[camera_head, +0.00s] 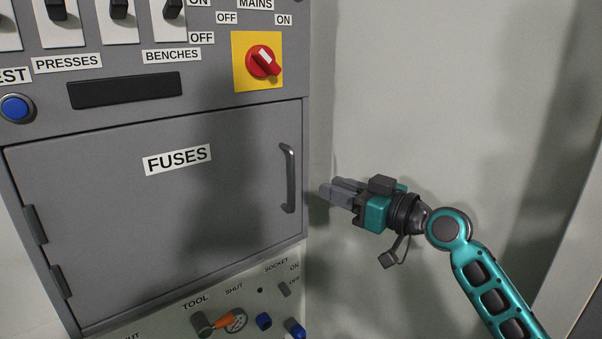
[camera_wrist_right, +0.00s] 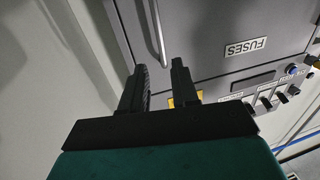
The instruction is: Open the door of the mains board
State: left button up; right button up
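The mains board is a grey cabinet with a flat door (camera_head: 120,240) marked FUSES. The door looks shut, flush with its frame, with hinges on its left side. Its dark vertical bar handle (camera_head: 288,178) is near the right edge. My right gripper (camera_head: 330,188) is just right of the handle, apart from it, with fingers pointing left at it. In the right wrist view the two fingers (camera_wrist_right: 160,68) are spread with nothing between them. The handle (camera_wrist_right: 159,32) lies beyond the fingertips, roughly in line with the gap. My left gripper is not in view.
Above the door are switches, a blue button (camera_head: 16,108) and a red rotary mains switch (camera_head: 263,61) on a yellow plate. Below is a pale panel with an orange-handled tool valve (camera_head: 222,321) and sockets. The pale wall (camera_head: 450,100) to the right is bare.

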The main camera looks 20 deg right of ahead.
aim_at(294, 175)
jog(key=x, duration=1.1)
jog(key=shift+w+a+p, duration=0.15)
jog(key=shift+a+p, duration=0.05)
jog(key=shift+p, duration=0.15)
grip_shut()
